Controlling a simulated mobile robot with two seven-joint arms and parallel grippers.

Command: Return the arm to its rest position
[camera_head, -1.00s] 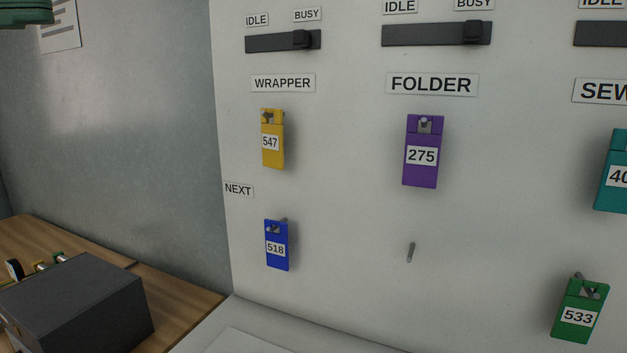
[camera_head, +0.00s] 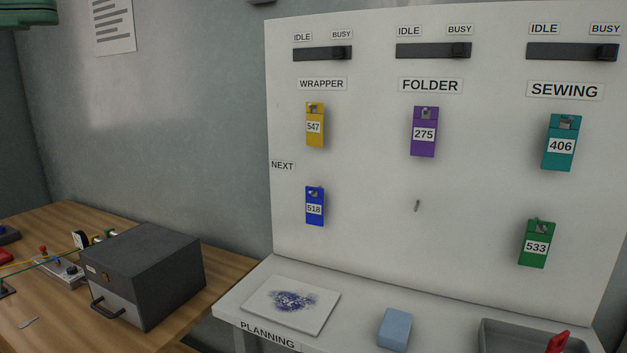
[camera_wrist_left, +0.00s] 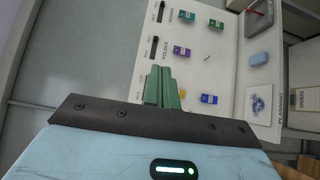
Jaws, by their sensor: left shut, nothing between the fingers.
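My left gripper (camera_wrist_left: 161,80) shows in the left wrist view with its green fingers together and nothing between them. The fingers overlap the edge of the white planning board in that picture, and I cannot tell how far they are from it. In the head view the board (camera_head: 370,230) stands upright, and no gripper can be made out clearly in front of it. The board carries a yellow tag 547 (camera_head: 315,140), a purple tag 275 (camera_head: 424,148), a teal tag 406 (camera_head: 560,160), a blue tag 518 (camera_head: 315,218) and a green tag 533 (camera_head: 536,259). My right gripper is not in view.
A bare peg (camera_head: 417,206) sits under the purple tag. Below the board, a shelf holds a stained pad (camera_head: 320,313), a light blue block (camera_head: 394,329) and a grey tray (camera_head: 492,340). A dark box (camera_head: 150,262) stands on the wooden table (camera_head: 222,262) at left.

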